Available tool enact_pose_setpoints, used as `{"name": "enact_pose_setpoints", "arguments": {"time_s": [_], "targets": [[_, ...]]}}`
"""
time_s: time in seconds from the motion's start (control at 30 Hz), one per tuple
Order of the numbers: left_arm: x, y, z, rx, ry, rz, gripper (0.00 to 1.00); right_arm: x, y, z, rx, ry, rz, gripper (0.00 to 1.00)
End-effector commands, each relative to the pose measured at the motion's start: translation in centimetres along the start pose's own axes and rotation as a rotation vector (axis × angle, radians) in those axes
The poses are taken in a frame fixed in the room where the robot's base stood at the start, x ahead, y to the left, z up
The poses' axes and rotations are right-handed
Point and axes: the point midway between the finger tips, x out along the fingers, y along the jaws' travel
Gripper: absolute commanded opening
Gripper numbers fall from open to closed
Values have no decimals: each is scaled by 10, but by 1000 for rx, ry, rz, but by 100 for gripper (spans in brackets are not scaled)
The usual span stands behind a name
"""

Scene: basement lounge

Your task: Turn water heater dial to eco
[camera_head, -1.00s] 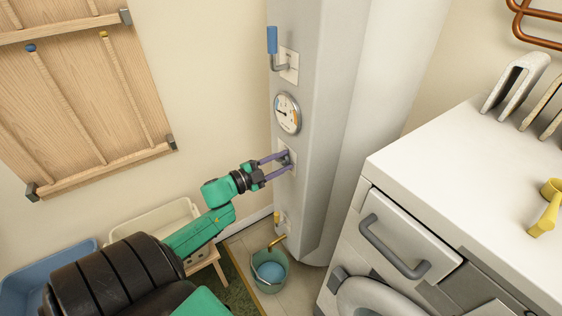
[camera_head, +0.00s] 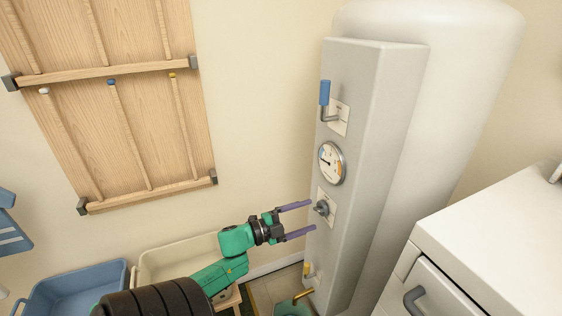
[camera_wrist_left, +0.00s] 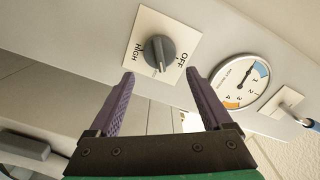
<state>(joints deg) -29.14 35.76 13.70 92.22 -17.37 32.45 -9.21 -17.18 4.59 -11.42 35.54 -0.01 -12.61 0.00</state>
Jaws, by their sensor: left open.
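The water heater (camera_head: 440,130) is a pale tank with a grey front panel (camera_head: 370,120). Its dark grey dial (camera_head: 321,208) sits on a small pale plate below the round gauge. In the left wrist view, the dial (camera_wrist_left: 160,53) shows on its plate with "HIGH" at left and "OFF" at right; no eco label is readable. My left gripper (camera_head: 312,215) is open and empty, its two purple fingers pointing at the dial from the left. In the left wrist view, the fingers (camera_wrist_left: 160,80) are spread apart just short of the dial. My right gripper is not in view.
Above the dial are the gauge (camera_head: 332,163) and a blue-handled lever (camera_head: 325,95). A yellow valve handle (camera_head: 307,269) and a green bucket (camera_head: 293,308) are below. A white washer-like cabinet (camera_head: 490,260) stands right. Blue (camera_head: 75,287) and cream (camera_head: 178,258) tubs stand left.

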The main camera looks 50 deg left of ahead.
Motion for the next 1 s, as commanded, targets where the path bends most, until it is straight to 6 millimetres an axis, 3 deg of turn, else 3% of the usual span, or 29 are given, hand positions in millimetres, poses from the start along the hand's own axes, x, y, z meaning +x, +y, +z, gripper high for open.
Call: {"name": "enact_pose_setpoints", "arguments": {"time_s": [0.1,0.3,0.43,0.67,0.7,0.77,0.87,1.0], "targets": [[-38,3,2,-4,-6,5,83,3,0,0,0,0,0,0],[-87,3,4,-4,-6,4,83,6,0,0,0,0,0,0],[-100,2,3,-3,-4,2,83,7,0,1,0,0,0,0],[-101,1,3,-2,-3,1,83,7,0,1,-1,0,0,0],[-101,1,3,-4,-3,1,93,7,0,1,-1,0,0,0],[-101,0,2,-43,0,2,93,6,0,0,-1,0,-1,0],[-100,-4,1,-311,18,5,93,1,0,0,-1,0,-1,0],[-99,-4,5,-992,30,17,93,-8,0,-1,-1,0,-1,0]]}}
